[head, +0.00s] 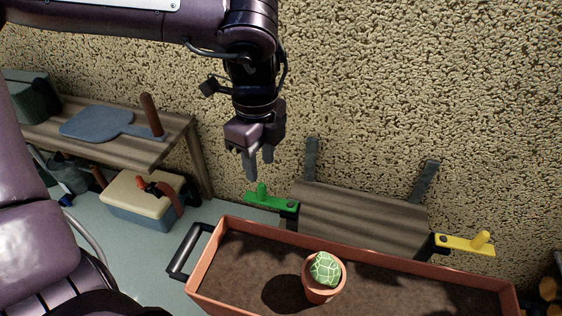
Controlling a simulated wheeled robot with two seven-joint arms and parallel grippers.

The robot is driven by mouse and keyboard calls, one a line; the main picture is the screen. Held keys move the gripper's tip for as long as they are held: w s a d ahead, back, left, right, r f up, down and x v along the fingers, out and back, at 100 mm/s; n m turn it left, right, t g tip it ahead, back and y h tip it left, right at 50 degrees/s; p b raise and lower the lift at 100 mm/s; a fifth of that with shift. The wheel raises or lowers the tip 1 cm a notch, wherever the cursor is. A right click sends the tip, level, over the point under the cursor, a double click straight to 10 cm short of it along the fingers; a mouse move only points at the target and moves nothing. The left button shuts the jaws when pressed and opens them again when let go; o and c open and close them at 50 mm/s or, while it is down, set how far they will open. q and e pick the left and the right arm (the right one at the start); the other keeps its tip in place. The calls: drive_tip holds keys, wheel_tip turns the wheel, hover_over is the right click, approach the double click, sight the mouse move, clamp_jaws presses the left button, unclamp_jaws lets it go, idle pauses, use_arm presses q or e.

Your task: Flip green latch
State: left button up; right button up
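The green latch (271,202) sticks out to the left of a wooden tilt door (360,215), with a short upright green peg near its left end. My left gripper (259,169) points down just above the latch, apart from it as far as I can tell. Its two fingers are spread with a gap between them and nothing in it. A yellow latch (465,243) sticks out to the right of the door, also with an upright peg. My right gripper is not in view.
A planter box (231,264) with soil and a potted cactus (323,276) stands in front of the door. A wooden bench (174,138) holds a blue paddle-shaped board (96,123) at left. A toolbox (142,199) sits on the floor below. A rough wall (420,80) stands behind.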

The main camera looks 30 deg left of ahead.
sight(261, 184)
use_arm(q)
drive_tip(key=shift+f, duration=0.15)
drive_tip(key=shift+f+p, duration=0.35)
wheel_tip(261, 184, down, 6)
drive_tip(key=shift+s+r+p, duration=0.1)
drive_tip(key=shift+s+p, duration=0.05)
drive_tip(key=shift+p, duration=0.9)
drive_tip(key=shift+f, duration=0.4)
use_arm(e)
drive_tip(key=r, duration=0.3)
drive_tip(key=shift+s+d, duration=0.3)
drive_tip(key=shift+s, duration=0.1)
use_arm(q)
drive_tip(key=shift+c, duration=0.5)
clamp_jaws()
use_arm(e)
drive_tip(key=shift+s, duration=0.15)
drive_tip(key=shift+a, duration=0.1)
